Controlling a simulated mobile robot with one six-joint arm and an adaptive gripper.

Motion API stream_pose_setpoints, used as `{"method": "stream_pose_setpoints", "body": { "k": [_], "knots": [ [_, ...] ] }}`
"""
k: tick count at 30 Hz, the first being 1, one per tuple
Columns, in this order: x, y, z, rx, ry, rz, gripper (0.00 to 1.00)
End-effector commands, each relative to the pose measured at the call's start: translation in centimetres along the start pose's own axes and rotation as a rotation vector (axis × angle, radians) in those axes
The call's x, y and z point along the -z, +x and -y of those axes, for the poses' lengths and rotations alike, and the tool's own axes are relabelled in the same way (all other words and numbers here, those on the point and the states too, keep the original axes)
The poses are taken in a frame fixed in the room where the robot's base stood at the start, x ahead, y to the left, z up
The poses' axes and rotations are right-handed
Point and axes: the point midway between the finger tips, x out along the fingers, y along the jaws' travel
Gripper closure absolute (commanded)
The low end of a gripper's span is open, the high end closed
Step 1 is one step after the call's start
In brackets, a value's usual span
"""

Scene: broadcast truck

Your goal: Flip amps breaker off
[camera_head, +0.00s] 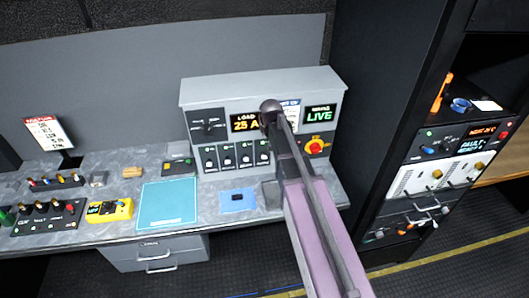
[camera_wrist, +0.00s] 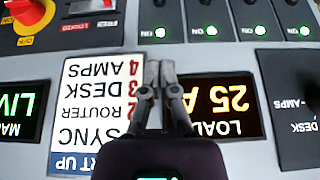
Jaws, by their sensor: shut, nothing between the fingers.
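A grey power panel (camera_head: 215,92) stands at the back of the desk. A row of several breakers (camera_head: 228,155) runs along its lower front, each with a lit green lamp. The row also shows upside down at the top of the wrist view (camera_wrist: 210,18); I cannot read which breaker is marked amps. My gripper (camera_wrist: 158,68) is shut and empty, in front of the panel between the start-up card (camera_wrist: 95,110) and the load display (camera_wrist: 222,108), with its tips pointing toward the breakers. In the head view my arm hides the gripper and part of the card.
A red rotary switch on yellow (camera_head: 317,145) sits right of the breakers. A selector knob (camera_head: 210,127) is at the panel's left. The load display reads 25 A; another (camera_head: 319,114) reads LIVE. A blue mat (camera_head: 168,204) and yellow device (camera_head: 109,210) lie on the desk. A dark rack (camera_head: 385,130) stands right.

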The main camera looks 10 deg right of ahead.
Motion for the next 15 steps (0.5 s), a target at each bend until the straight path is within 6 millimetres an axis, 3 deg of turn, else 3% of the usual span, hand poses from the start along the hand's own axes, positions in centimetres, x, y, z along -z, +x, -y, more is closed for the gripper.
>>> {"method": "stream_pose_setpoints", "body": {
  "k": [15],
  "knots": [
    [-0.1, 2.1, 0.1, 0.0, -0.001, 0.001, 1.0]
  ]
}}
